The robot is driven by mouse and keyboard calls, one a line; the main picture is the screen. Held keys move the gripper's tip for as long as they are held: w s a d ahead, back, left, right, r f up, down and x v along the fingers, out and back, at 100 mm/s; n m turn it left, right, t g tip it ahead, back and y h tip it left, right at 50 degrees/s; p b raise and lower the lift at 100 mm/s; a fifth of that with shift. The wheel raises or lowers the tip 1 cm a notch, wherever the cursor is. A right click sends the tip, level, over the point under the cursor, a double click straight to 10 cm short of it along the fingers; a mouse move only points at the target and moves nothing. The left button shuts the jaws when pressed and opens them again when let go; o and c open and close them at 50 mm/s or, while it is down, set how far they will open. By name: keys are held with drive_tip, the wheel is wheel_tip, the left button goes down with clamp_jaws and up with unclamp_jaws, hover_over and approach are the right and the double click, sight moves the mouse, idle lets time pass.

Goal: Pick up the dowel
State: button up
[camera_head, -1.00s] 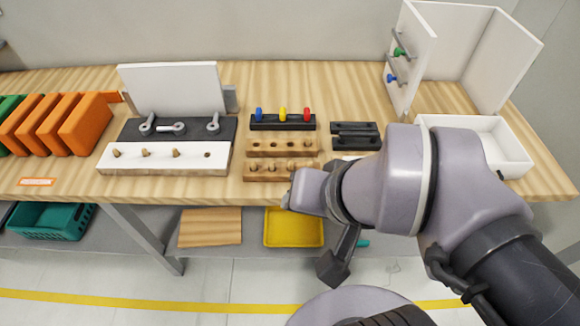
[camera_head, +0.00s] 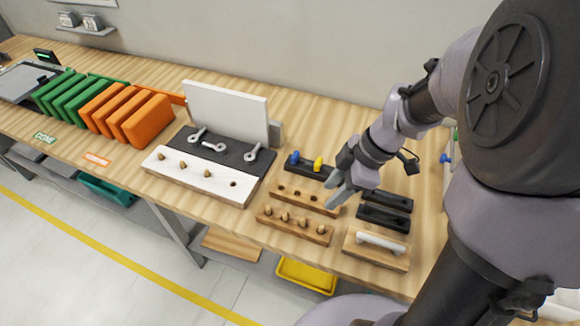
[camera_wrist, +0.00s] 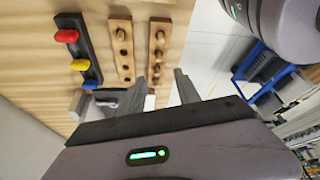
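A wooden block (camera_head: 303,231) near the table's front edge holds several upright wooden dowels (camera_head: 285,216). It also shows in the wrist view (camera_wrist: 157,60). Behind it, a second wooden block (camera_head: 306,195) shows open holes; in the wrist view one peg (camera_wrist: 120,34) stands at its far end. A white panel (camera_head: 195,187) to the left holds 3 dowels (camera_head: 207,173) and one empty hole. My gripper (camera_head: 334,190) hovers over the right end of the second block. Its fingers are apart with nothing visible between them, also in the wrist view (camera_wrist: 142,92).
A black rack (camera_head: 308,171) with coloured pieces stands behind the blocks, partly hidden by my gripper. Black blocks (camera_head: 382,217) and a wooden block with a white handle (camera_head: 378,241) lie to the right. Orange panels (camera_head: 135,115) and a raised white board (camera_head: 226,110) stand left.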

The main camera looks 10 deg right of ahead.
sight(304, 220)
drive_tip(key=b+x, duration=0.4)
drive_tip(key=x, duration=1)
drive_tip(key=shift+w+f, duration=0.1)
drive_tip(key=shift+w, duration=0.05)
drive_tip(key=shift+c, duration=0.2)
clamp_jaws()
